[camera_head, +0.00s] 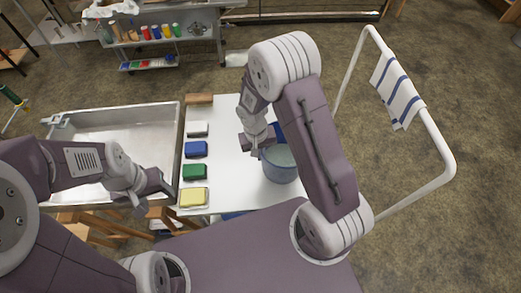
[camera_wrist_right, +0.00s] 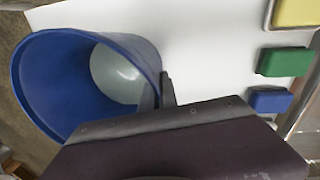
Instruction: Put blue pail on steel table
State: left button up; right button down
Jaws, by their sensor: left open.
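The blue pail (camera_head: 280,166) is upright at the right side of a white-topped table (camera_head: 228,122), partly hidden by my right arm. In the right wrist view, the pail (camera_wrist_right: 45,85) shows its open mouth and pale inside bottom. My right gripper (camera_head: 257,146) is at the pail's left rim. In the wrist view its fingers (camera_wrist_right: 160,92) are close to the rim; whether they grip it is unclear. My left gripper (camera_head: 155,196) is open and empty at the steel basin's near right corner. I cannot tell which surface is the steel table.
A steel basin (camera_head: 140,119) stands left of the white top. Yellow (camera_head: 193,197), green (camera_head: 194,172) and blue (camera_head: 196,149) blocks line the top's left edge. A white rail (camera_head: 440,140) with a striped towel (camera_head: 397,92) stands right. A metal shelf (camera_head: 200,39) holds bottles behind.

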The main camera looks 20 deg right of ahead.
jog(key=c, duration=1.6)
grip_release()
jog(key=shift+s+a, duration=0.1)
jog(key=shift+c, duration=0.2)
jog(key=shift+r, duration=0.25)
notch_tip(320, 180, up, 12)
jog(key=a, duration=0.1)
jog(key=s+d+f+n+t+y+b, duration=0.1)
jog(key=s+d+f, duration=0.1)
jog(key=s, duration=0.7)
jog(key=shift+s+d+b, duration=0.3)
jog(key=shift+d+b, duration=0.1)
jog(key=shift+d, duration=0.5)
